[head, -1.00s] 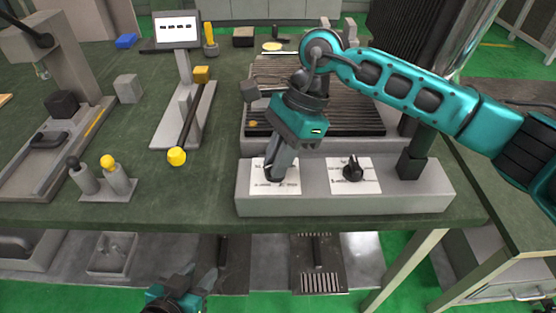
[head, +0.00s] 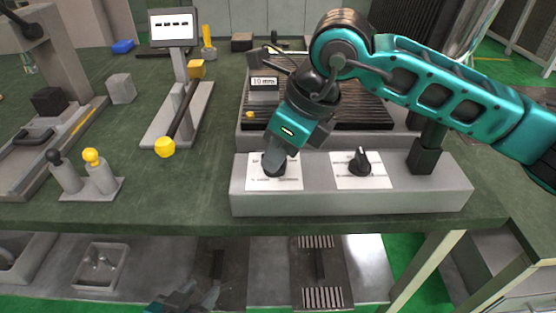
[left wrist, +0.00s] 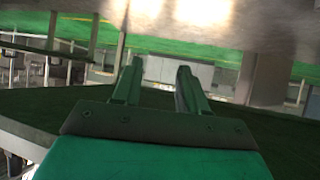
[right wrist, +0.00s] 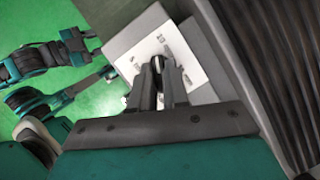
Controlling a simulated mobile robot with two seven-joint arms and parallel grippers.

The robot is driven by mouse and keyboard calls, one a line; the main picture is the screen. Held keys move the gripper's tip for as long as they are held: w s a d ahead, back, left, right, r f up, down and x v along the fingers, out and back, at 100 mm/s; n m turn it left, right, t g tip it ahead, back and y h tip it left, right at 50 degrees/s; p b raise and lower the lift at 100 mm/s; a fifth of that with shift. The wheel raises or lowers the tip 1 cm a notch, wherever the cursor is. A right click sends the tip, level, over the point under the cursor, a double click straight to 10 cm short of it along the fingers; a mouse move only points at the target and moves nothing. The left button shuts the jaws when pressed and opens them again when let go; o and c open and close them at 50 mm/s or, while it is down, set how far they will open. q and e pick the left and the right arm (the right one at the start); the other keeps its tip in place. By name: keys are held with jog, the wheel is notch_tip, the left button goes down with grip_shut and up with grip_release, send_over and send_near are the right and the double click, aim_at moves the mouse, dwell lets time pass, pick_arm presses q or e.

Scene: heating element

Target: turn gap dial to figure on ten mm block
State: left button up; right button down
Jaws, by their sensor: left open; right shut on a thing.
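The gap dial, a black knob (head: 275,168), stands on the left white scale plate (head: 287,183) of the grey control box. My right gripper (head: 272,160) comes down from above and is shut on this knob; the right wrist view shows the dark knob (right wrist: 157,69) between the fingertips. The fingers hide part of the scale, and its figures are too small to read. A block marked 10 mm (head: 264,83) stands on the ribbed bed behind. My left gripper (left wrist: 160,68) is open and empty, low in front of the table.
A second black dial (head: 361,161) sits on the right plate of the box (head: 440,196). A stand with black and yellow knobs (head: 92,188), a yellow-ended lever (head: 165,147) and a small display (head: 172,26) are to the left. The green tabletop between is clear.

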jog(key=m+b, duration=0.2)
jog(key=m, duration=0.1)
jog(key=shift+s+f+t+h, duration=0.2)
jog(key=shift+f+t+h, duration=0.15)
jog(key=shift+t+h, duration=0.05)
pick_arm(q)
notch_tip(320, 180, down, 3)
jog(key=shift+d+f+b, duration=0.1)
jog(key=shift+b, duration=0.2)
pick_arm(e)
jog(key=shift+m, duration=0.4)
pick_arm(q)
jog(key=shift+d, duration=0.15)
jog(key=shift+w+r, duration=0.2)
jog(key=shift+r, duration=0.25)
pick_arm(e)
jog(key=shift+r, duration=0.1)
jog(key=c, duration=1.2)
grip_release()
jog(key=shift+c, duration=0.2)
pick_arm(q)
jog(key=shift+s+f, duration=0.1)
jog(key=shift+f, duration=0.15)
pick_arm(e)
jog(key=shift+o, duration=0.6)
jog(key=shift+r, duration=0.1)
jog(key=shift+r, duration=0.1)
